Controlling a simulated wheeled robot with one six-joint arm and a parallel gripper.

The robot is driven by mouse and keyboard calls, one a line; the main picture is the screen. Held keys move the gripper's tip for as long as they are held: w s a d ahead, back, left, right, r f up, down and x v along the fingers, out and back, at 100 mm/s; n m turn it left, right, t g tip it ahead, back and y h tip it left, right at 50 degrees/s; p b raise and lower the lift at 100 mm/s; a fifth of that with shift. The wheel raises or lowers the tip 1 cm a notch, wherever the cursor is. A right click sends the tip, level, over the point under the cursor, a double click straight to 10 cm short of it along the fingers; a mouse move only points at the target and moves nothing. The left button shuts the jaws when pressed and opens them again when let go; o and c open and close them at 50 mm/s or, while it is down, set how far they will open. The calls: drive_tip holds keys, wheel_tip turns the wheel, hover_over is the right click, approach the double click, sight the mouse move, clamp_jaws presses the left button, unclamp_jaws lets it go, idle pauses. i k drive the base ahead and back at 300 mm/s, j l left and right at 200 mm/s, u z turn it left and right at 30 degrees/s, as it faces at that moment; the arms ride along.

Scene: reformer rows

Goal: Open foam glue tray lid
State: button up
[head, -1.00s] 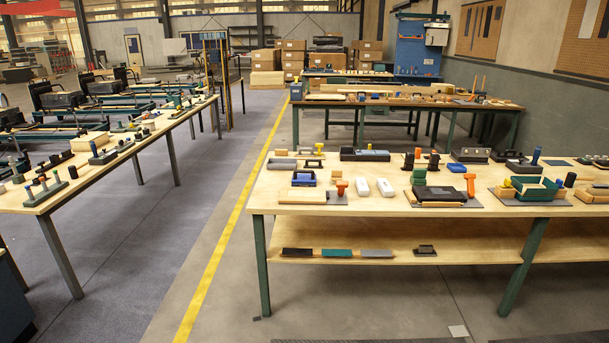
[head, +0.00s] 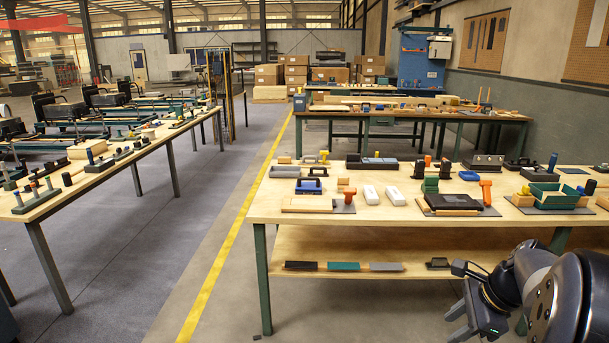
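Several small trays and boxes stand on the wooden bench at right; I cannot tell for sure which is the foam glue tray. A flat black lidded tray (head: 460,202) lies on a grey mat near the front edge, its top looking shut. A small blue tray with a dark handle (head: 309,186) and a green open-topped tray (head: 553,195) stand to its left and right. My gripper (head: 468,318) shows at the lower right, in front of the bench and apart from the trays. Its fingers are partly seen, and whether they are open is unclear.
The bench (head: 268,208) has a lower shelf (head: 470,245) with dark, green and grey strips. An orange tool (head: 486,192) and white blocks (head: 396,197) stand near the black tray. A long table (head: 95,182) is at left. The floor aisle with a yellow line (head: 225,256) is free.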

sight(316, 185)
drive_tip(key=i+j+u, duration=0.1)
drive_tip(key=i, duration=1)
drive_tip(key=i+u, duration=0.15)
drive_tip(key=i, duration=1)
drive_tip(key=i+l+u, duration=0.1)
drive_tip(key=i, duration=1)
